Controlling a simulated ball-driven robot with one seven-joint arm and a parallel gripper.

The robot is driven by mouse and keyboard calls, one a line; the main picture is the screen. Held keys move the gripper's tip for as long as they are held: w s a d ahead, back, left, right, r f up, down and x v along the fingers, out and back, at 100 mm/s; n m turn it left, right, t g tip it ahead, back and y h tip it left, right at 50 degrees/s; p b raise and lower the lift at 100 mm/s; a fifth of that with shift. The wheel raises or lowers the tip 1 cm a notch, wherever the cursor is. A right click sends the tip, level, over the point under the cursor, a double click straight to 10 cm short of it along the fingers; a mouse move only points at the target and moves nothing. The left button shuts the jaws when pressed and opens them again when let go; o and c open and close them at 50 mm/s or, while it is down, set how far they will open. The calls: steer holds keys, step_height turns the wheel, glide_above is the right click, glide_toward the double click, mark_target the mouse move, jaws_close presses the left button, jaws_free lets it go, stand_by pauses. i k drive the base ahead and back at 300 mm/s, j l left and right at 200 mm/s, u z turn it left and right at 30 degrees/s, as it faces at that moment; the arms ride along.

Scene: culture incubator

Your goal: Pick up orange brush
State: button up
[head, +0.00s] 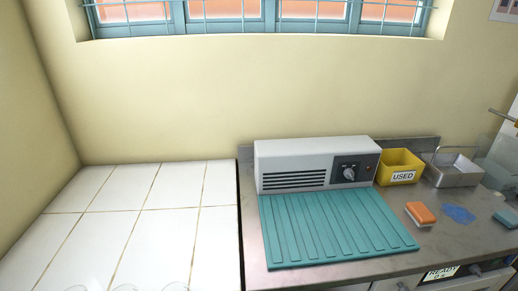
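An orange brush (421,212) lies on the grey metal counter (398,264) at the right, just right of the teal ridged mat. It has an orange top and a paler underside. It stands apart from the mat and from the blue patch beside it. My gripper is not in the head view.
A teal ridged mat (335,230) lies before a white incubator box (300,163) with a knob. A yellow bin (399,168) marked USED and a metal basket (455,171) stand behind the brush. A blue patch (459,214) and a teal block (507,218) are to its right. White tiles (170,230) at left are mostly clear.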

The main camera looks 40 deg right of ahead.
mark_target(419, 212)
steer(key=z, duration=1.4)
